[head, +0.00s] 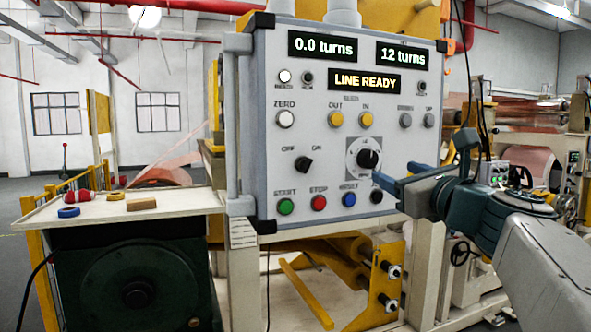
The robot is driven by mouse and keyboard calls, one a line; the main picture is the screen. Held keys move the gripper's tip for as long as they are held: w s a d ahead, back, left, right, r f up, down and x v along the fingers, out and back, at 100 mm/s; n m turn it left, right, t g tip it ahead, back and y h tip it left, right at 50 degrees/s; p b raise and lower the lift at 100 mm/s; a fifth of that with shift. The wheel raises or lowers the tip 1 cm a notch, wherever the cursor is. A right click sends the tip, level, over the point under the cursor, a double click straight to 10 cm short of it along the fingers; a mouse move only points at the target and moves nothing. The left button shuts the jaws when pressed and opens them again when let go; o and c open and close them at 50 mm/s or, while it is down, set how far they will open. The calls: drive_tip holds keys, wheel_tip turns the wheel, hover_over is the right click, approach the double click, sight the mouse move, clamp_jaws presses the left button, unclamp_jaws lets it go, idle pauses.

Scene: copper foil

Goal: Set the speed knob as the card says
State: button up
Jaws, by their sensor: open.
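The grey control panel (330,120) faces me. Its round dial knob (368,159) has a black grip on a pale marked plate; the markings around it are too small to read. Another black knob (304,164) sits to its left between OFF and ON labels. The displays read "0.0 turns" (322,48), "12 turns" (402,54) and "LINE READY" (364,81). My gripper (394,175) is open and empty, its blue fingers just right of and slightly below the dial knob; contact cannot be told. I cannot make out a readable card.
Green (286,207), red (319,203) and blue (349,199) buttons line the panel's lower edge, the blue one close to my fingers. A side table (100,212) at left bears a red object (69,197), rings and a wooden block (141,204).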

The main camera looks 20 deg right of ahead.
drive_tip(key=s, duration=0.5)
drive_tip(key=shift+a+f, duration=0.15)
drive_tip(key=shift+f, duration=0.15)
drive_tip(key=shift+f, duration=0.1)
drive_tip(key=w+a+f+n+g+y, duration=0.25)
drive_tip(key=a+f+n+g, duration=0.25)
drive_tip(key=a+f+n, duration=0.55)
drive_tip(key=w+a+f+n+g+y, duration=0.25)
drive_tip(key=a+f+n+g, duration=0.35)
drive_tip(key=f, duration=0.7)
drive_tip(key=s+a+f+n+g+h, duration=0.2)
drive_tip(key=s+a+f+n, duration=0.1)
drive_tip(key=s+f+n, duration=0.2)
drive_tip(key=s+a+f+n+g+h, duration=0.2)
drive_tip(key=s+f+n, duration=0.3)
drive_tip(key=f+n, duration=0.5)
drive_tip(key=shift+a+f+n+g, duration=0.15)
drive_tip(key=shift+a+n+g, duration=0.5)
drive_tip(key=shift+n, duration=0.7)
drive_tip(key=shift+d, duration=0.15)
drive_tip(key=shift+s, duration=0.1)
